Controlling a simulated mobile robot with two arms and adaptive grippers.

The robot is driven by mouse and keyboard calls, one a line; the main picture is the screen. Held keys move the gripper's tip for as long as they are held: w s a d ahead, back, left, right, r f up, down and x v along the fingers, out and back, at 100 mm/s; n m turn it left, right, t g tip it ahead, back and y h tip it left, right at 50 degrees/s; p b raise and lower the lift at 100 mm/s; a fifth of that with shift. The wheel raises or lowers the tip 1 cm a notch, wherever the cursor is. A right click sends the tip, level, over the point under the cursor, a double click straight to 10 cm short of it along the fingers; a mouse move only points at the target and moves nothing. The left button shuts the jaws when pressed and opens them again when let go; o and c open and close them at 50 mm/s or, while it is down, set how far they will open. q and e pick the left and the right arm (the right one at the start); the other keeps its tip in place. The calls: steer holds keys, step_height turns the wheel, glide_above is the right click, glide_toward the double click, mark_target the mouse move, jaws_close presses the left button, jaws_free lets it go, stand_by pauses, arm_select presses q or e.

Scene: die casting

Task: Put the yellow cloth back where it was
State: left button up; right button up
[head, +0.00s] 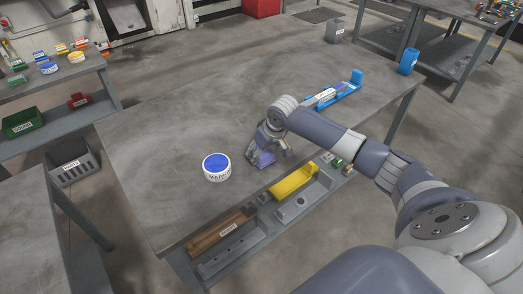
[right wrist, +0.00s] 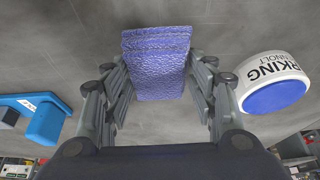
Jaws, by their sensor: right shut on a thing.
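My right gripper (head: 266,155) is low over the grey table, right of the marking pot. In the right wrist view the right gripper (right wrist: 158,85) is shut on a blue-violet, rough-textured block or folded cloth (right wrist: 157,62); the same thing shows in the head view (head: 262,159). I cannot tell whether it touches the table. A yellow piece (head: 293,182), possibly the yellow cloth, lies on the shelf below the table's front edge; its material is unclear. My left gripper is not in view.
The white marking pot with blue top (head: 216,167) stands left of my right gripper. A blue tool holder (head: 335,95) and blue cup (head: 408,61) are toward the table's right end. A brown piece (head: 221,231) lies below the front edge. The table's left half is clear.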

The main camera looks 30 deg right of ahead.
steer(key=shift+f, duration=0.35)
steer(key=o, duration=0.9)
steer(key=shift+f, duration=0.1)
steer(key=shift+o, duration=0.2)
steer(key=v, duration=1.2)
